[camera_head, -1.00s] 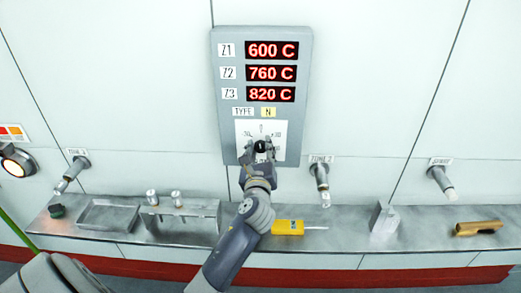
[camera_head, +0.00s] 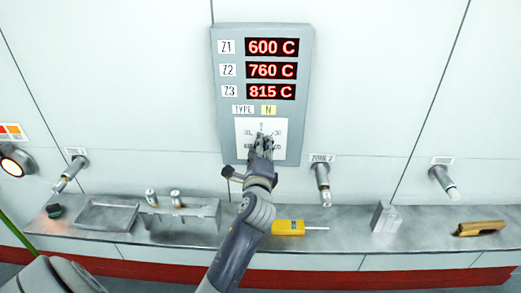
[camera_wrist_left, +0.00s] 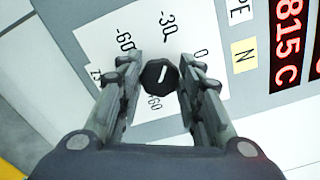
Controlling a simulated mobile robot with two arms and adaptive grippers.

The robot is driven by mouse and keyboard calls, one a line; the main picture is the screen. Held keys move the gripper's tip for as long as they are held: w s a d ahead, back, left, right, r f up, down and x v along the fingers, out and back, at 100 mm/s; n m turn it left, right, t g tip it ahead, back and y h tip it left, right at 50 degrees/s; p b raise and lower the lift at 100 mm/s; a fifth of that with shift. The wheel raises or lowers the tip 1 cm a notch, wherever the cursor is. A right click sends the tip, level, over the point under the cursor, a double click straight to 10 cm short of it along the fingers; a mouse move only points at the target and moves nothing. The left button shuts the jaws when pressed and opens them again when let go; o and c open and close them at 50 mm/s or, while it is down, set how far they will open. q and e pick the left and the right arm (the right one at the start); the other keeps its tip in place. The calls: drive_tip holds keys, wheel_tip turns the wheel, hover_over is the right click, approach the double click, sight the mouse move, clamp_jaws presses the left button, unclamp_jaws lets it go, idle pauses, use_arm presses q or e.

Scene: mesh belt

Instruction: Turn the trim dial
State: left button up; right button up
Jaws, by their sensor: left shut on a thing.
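The trim dial is a small black knob (camera_wrist_left: 160,76) with a white pointer line, on a white scale plate. In the left wrist view, -60, -30 and 0 are printed around it. The pointer line slants; I cannot tell its exact reading. My left gripper (camera_head: 262,140) reaches up to the scale plate and hides the knob in the head view. In the left wrist view, the gripper's two fingers (camera_wrist_left: 160,68) are on either side of the knob, shut on it. The grey panel (camera_head: 226,120) shows red readings: Z1 600 C, Z2 760 C, Z3 815 C. My right gripper is not in view.
A metal shelf (camera_head: 345,237) runs below the panel. On it are a tray (camera_head: 106,214), a yellow device with a probe (camera_head: 288,227), a grey block (camera_head: 385,217) and a brown-gold piece (camera_head: 479,229). Wall fittings (camera_head: 321,182) stick out beside the panel. A lit lamp (camera_head: 13,161) is far left.

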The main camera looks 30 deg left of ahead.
use_arm(q)
drive_tip(key=shift+n, duration=0.6)
drive_tip(key=o, duration=1.1)
drive_tip(key=shift+c, duration=0.2)
drive_tip(key=v, duration=1.2)
